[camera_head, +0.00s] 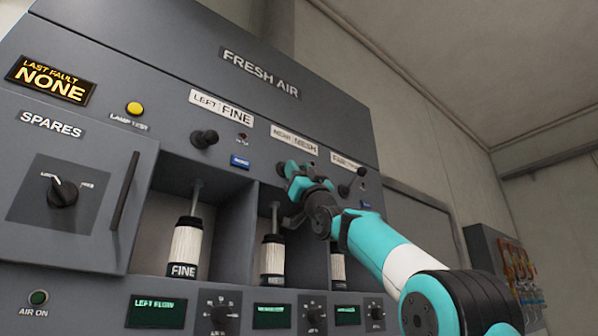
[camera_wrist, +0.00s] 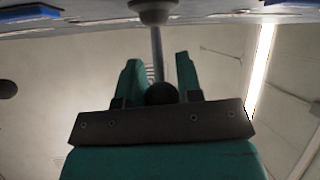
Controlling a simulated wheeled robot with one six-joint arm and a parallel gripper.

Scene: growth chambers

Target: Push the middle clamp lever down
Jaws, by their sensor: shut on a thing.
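The middle clamp lever is mostly hidden behind my gripper (camera_head: 299,180) in the head view, just below the label with MESH. In the wrist view a round black knob (camera_wrist: 160,93) sits between the two teal fingers of my gripper (camera_wrist: 159,75). A thin grey rod (camera_wrist: 157,48) runs from the knob to a dark round base (camera_wrist: 153,11) on the panel. My gripper is shut on this lever. Below it in the head view stands the middle filter cartridge (camera_head: 272,258), pale with a dark band, in its bay under a vertical rod.
The left clamp lever (camera_head: 204,139) has a black knob, above the FINE cartridge (camera_head: 185,250). The right lever (camera_head: 345,190) is close beside my wrist. Bay dividers, a spares door handle (camera_head: 125,190) and lower displays (camera_head: 157,311) surround the bays. Open space lies right of my arm.

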